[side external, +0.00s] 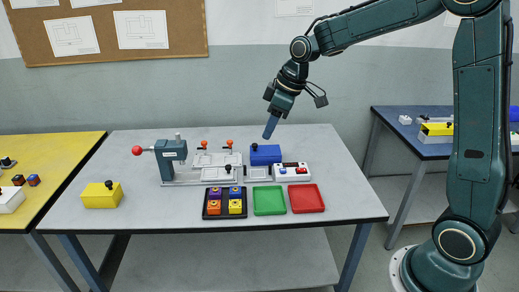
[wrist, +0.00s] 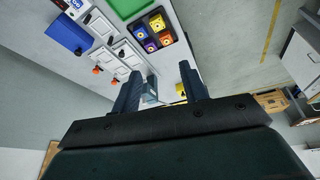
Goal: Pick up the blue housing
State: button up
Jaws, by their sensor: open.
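The blue housing (side external: 265,155) is a blue box with a dark knob on top. It sits toward the back right of the grey table, behind a white box with buttons. In the wrist view the blue housing (wrist: 68,34) shows at the upper left, outside the space between the fingers. My gripper (side external: 269,133) hangs above the table near the blue housing, apart from it and higher, with its fingers pointing down. In the wrist view my gripper (wrist: 161,70) has two dark fingers spread apart with nothing held between them.
In front are a black tray (side external: 224,215) of small coloured blocks, a green tray (side external: 269,201) and a red tray (side external: 306,198). A yellow box (side external: 102,195) sits left.

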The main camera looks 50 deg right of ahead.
jog(key=w+d+f+n, duration=0.2)
jog(key=w+d+f, duration=0.1)
jog(key=w+f, duration=0.5)
jog(key=n+y, duration=0.1)
jog(key=y, duration=0.1)
send_near(239, 189)
jog(key=shift+w+a+f+g, duration=0.1)
jog(key=shift+w+a+f, duration=0.15)
jog(key=shift+f, duration=0.25)
jog(key=shift+w+a+f+g, duration=0.15)
jog(key=shift+a+f, duration=0.1)
jog(key=shift+f, duration=0.25)
jog(key=shift+w+a+f+g, duration=0.1)
jog(key=shift+w+a+f, duration=0.15)
jog(key=shift+f, duration=0.25)
jog(key=shift+x, duration=2.6)
jog(key=shift+d, duration=0.1)
jog(key=c, duration=0.7)
